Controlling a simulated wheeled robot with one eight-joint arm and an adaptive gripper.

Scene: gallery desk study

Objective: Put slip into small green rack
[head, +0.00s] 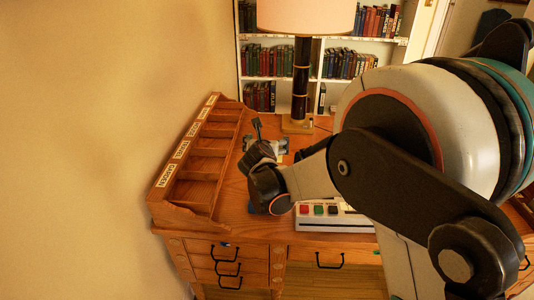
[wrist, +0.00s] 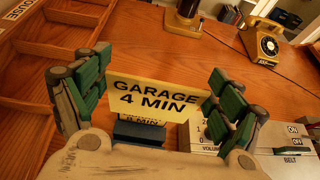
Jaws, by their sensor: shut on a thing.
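The yellow slip (wrist: 153,99), printed GARAGE 4 MIN, stands between the green-padded fingers of my gripper (wrist: 157,82) in the wrist view. My gripper is shut on it, and the slip is slightly tilted. A small dark bluish-green block (wrist: 138,134), which looks like the small rack, lies just below the slip. Another yellow slip (wrist: 142,120), partly hidden and ending in MIN, shows at the block. I cannot tell whether the held slip touches the block. In the head view my gripper (head: 270,139) is over the desk; the slip is not clear there.
A wooden rack with labelled compartments (head: 207,148) runs along the desk's left side. A lamp (head: 301,82) stands at the back. A switch panel (head: 333,222) with coloured buttons lies at the front. A yellow telephone (wrist: 262,42) is at the back right.

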